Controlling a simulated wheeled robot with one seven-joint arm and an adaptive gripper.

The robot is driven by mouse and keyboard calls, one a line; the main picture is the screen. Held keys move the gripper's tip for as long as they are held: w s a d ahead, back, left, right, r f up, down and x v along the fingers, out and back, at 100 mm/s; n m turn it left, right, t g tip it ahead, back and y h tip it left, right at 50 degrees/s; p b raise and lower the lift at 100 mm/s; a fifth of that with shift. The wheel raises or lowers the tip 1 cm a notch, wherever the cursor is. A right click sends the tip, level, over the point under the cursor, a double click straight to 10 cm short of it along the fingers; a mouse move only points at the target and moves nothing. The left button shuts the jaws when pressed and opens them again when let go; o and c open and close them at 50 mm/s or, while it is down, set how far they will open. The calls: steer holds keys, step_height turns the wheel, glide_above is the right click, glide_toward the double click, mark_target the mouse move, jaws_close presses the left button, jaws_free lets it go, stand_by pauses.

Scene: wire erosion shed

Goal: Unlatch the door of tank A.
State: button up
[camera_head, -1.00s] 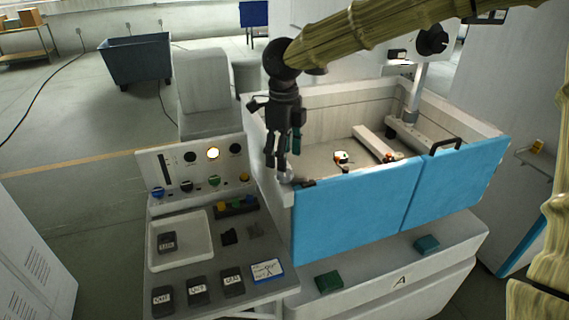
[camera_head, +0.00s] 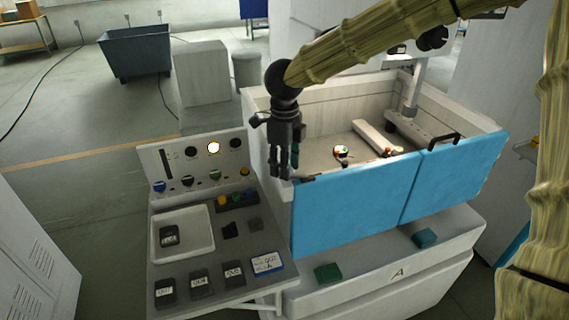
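Tank A is a white open-topped tank with a blue two-panel door (camera_head: 350,212) on its front; the letter A (camera_head: 398,272) is on the base below. A dark handle (camera_head: 441,142) stands on the top edge of the right panel. A small dark part (camera_head: 303,180) sits at the door's upper left corner; I cannot tell for sure whether it is the latch. My gripper (camera_head: 281,176) hangs pointing down at that corner, just left of the dark part. Its fingers look close together, but their gap and any contact are unclear.
A control panel (camera_head: 190,165) with knobs and a lit lamp stands left of the tank. Its shelf holds a white tray (camera_head: 183,250), labelled dark blocks (camera_head: 200,284) and a blue-edged card (camera_head: 266,263). A green block (camera_head: 327,273) and a teal block (camera_head: 425,238) lie on the ledge below the door.

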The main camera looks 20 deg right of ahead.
steer(key=shift+m, duration=0.3)
steer(key=shift+c, duration=0.2)
steer(key=m+p, duration=0.1)
steer(key=m, duration=0.5)
steer(key=shift+m, duration=0.3)
steer(key=m, duration=0.6)
steer(key=shift+m, duration=0.3)
steer(key=o, duration=1)
steer(key=shift+o, duration=0.2)
steer(key=shift+r, duration=0.1)
step_height(320, 180, up, 12)
